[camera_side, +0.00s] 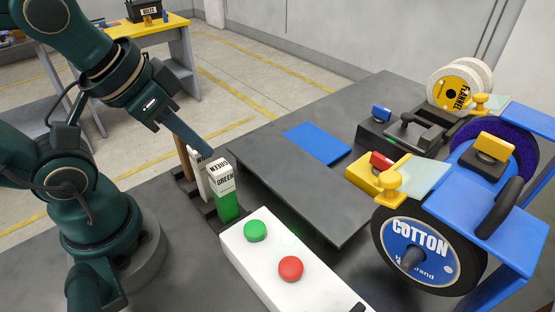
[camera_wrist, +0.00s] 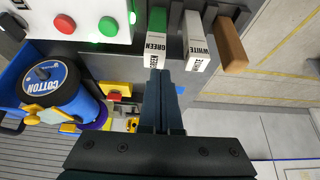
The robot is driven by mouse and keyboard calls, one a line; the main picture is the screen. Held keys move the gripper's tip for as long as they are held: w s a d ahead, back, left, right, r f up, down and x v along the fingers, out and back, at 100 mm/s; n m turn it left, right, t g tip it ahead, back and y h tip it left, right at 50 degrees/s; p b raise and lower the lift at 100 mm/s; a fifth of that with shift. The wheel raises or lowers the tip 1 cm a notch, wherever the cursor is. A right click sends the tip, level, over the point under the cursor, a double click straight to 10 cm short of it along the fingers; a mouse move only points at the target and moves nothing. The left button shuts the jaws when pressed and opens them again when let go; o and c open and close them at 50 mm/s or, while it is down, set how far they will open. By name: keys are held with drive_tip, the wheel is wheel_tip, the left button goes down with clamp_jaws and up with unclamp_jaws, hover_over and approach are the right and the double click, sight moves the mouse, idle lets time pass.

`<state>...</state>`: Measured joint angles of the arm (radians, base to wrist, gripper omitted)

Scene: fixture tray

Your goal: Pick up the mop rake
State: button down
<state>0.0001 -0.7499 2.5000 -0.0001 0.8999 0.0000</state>
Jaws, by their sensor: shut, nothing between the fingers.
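A brown, wooden-looking bar (camera_wrist: 231,48) stands in the rack beside the white and green blocks; it may be the mop rake's handle, but I cannot tell for sure. In the side view only a thin strip of this brown bar (camera_side: 185,158) shows behind the white block. My gripper (camera_side: 208,153) points down and to the right, its fingers together and empty, its tips near the block tops. In the wrist view my gripper (camera_wrist: 163,74) overlaps the near end of the green block, to the left of the brown bar.
The green block (camera_side: 227,203) and white block (camera_side: 200,178) stand close together in the dark rack. A white box with a green button (camera_side: 255,231) and a red button (camera_side: 290,268) is in front. The polishing machine with the COTTON wheel (camera_side: 418,252) stands right. A blue mat (camera_side: 317,143) lies flat.

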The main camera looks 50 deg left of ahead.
drive_tip(key=shift+c, duration=2.2)
unclamp_jaws()
drive_tip(key=shift+r, duration=0.1)
wheel_tip(320, 180, up, 5)
drive_tip(key=w+a+g, duration=0.2)
drive_tip(key=a+g, duration=0.4)
drive_tip(key=a, duration=0.6)
wheel_tip(320, 180, down, 15)
drive_tip(key=shift+w+f, duration=0.1)
drive_tip(key=shift+f, duration=0.05)
